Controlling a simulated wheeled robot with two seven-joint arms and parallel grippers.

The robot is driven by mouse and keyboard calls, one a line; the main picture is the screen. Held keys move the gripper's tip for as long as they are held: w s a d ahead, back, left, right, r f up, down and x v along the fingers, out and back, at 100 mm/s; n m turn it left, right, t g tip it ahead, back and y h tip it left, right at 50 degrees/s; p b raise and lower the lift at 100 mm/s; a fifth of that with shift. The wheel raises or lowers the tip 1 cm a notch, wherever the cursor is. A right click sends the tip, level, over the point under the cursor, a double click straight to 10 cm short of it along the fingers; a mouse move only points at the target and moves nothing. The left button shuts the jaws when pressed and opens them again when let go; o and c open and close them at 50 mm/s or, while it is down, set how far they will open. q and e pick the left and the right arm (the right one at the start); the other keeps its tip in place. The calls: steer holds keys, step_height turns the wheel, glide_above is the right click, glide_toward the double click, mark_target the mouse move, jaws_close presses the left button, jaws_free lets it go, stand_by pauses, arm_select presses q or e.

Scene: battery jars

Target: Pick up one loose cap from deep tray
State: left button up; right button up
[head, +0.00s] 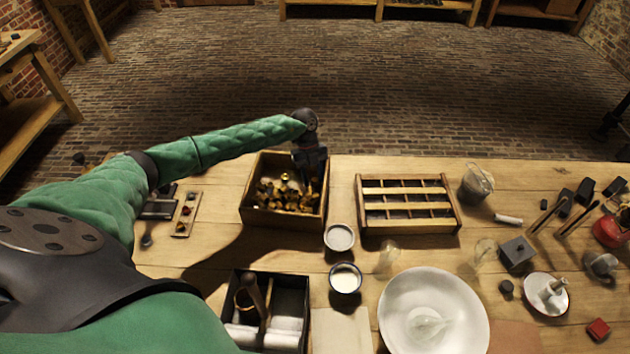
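The deep tray (246,216) is a wooden box at the back middle-left of the table. Loose caps (285,197), brass-coloured and several in number, lie heaped on its floor. My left gripper (311,183) points down at the tray's right side, close to the caps. Its fingertips are dark and small against the tray's inside, so I cannot tell whether they are apart or touch a cap. My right gripper is not in view.
A wooden divided rack (408,228) stands right of the tray. Two small round jars (339,238) stand in front, near a white bowl (433,312). A black caddy (291,306) is at the front. A small wooden strip (186,213) lies left of the tray.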

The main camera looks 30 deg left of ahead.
arm_select(q)
steer(key=c, duration=0.8)
